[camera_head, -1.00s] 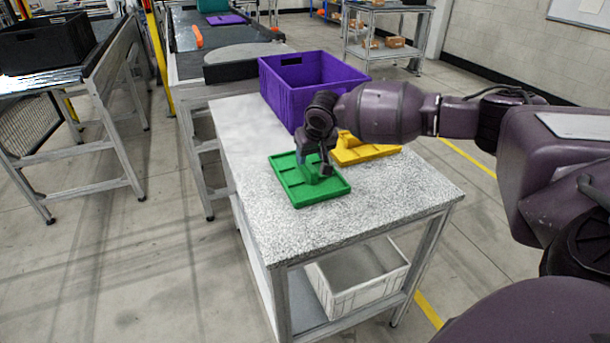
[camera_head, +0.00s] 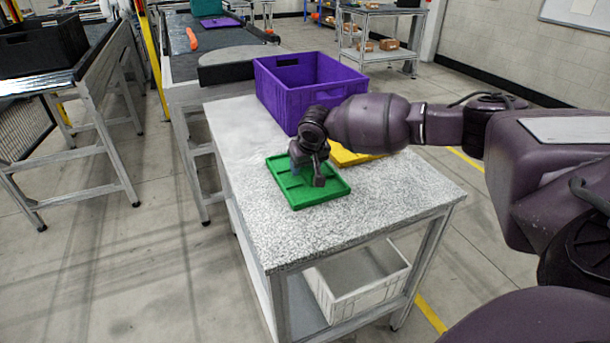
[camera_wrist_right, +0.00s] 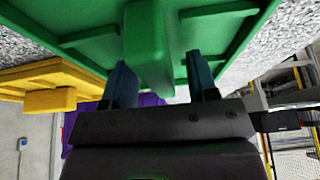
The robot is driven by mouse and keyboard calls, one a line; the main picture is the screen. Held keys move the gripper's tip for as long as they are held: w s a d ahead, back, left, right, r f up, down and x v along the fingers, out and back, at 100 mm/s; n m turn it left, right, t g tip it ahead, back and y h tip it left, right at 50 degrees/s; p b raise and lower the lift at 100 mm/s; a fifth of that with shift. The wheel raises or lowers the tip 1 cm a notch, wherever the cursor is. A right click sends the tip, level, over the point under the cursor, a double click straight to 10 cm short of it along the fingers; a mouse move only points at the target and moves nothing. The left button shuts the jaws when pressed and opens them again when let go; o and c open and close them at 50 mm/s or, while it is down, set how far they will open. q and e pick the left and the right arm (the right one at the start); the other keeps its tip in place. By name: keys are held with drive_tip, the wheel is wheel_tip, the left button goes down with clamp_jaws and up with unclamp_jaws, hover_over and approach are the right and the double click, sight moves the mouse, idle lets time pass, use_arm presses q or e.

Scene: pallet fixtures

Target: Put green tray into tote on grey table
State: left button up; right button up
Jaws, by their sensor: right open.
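The green tray (camera_head: 321,192) lies flat on the grey speckled table (camera_head: 400,207). My right gripper (camera_head: 307,172) is low over the middle of the tray. In the right wrist view the open fingers of the gripper (camera_wrist_right: 158,82) stand on either side of the raised green block (camera_wrist_right: 147,45) of the tray, with space showing beside it. The purple tote (camera_head: 305,88) stands on the far end of the table, with its open top up. My left gripper is not in view.
A yellow tray (camera_head: 352,155) lies on the table behind my right arm, partly hidden; it also shows in the right wrist view (camera_wrist_right: 50,85). A white bin (camera_head: 357,285) stands on the lower shelf. The near end of the table is clear.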

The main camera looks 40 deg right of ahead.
drive_tip(key=shift+f, duration=0.15)
drive_tip(key=shift+f, duration=0.1)
idle(0.4)
clamp_jaws()
